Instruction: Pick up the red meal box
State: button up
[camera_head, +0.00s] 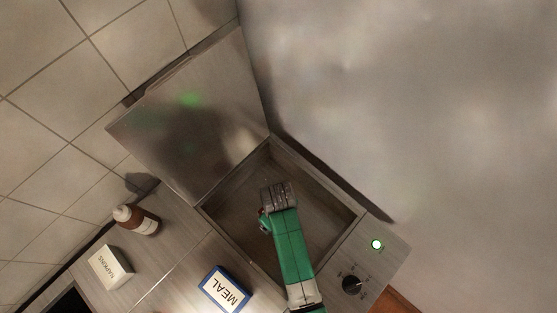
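A box labelled MEAL (224,291) lies on the counter at the bottom middle. Its top is white with a blue border, and its sides look blue; no red meal box is in view. My gripper (276,192), at the end of my green arm, is over the open grill well (325,197), up and to the right of the MEAL box and apart from it. The gripper's fingers are dark and seen from above. I cannot tell whether they are open or shut, and I see nothing held.
A white napkins box (110,267) and a brown bottle with a white cap (138,220) stand at the left. The raised metal lid (195,120) is behind the well. A dark knob (352,284) and a green light (376,244) are at the right.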

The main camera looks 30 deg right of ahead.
notch_tip(320, 180, down, 2)
jog(key=c, duration=1.4)
jog(key=shift+o, duration=0.2)
notch_tip(320, 180, up, 10)
jog(key=shift+r+p, duration=0.1)
jog(key=shift+p, duration=0.8)
